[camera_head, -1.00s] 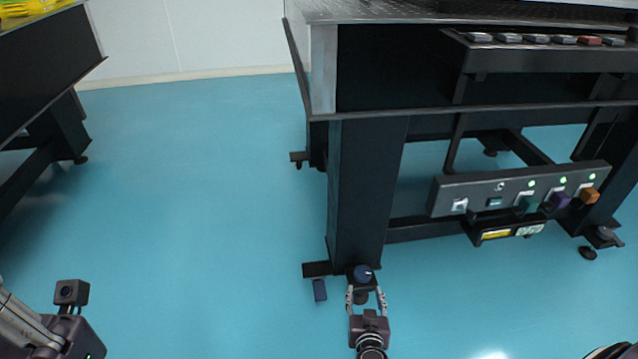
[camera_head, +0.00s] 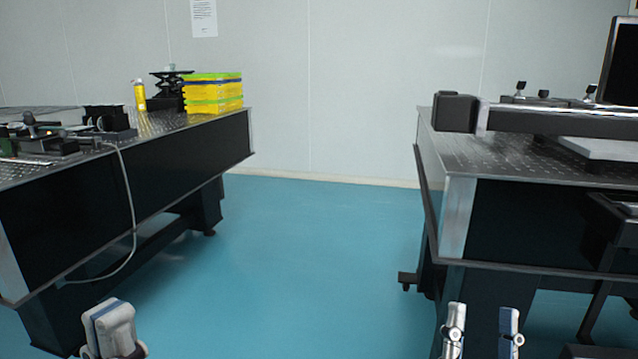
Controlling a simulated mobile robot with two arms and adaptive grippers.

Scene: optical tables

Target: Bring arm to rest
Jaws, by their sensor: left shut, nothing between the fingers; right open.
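My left gripper (camera_head: 108,308) shows at the bottom left, its pale fingers with a blue stripe pressed together, pointing up and holding nothing. It is in front of the left optical table's lower frame in the picture. My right gripper (camera_head: 482,308) shows at the bottom right, its two fingers upright and well apart, with nothing seen between them. It appears in front of the dark leg of the right optical table (camera_head: 458,220). Both arms behind the grippers are cut off by the lower picture edge.
The left optical table (camera_head: 238,135) carries yellow and green boxes (camera_head: 212,97), a yellow bottle (camera_head: 139,95) and dark instruments. A pale cable (camera_head: 131,205) hangs down its side. A black bar-shaped device (camera_head: 550,121) lies on the right table. Blue floor (camera_head: 310,260) between the tables is clear.

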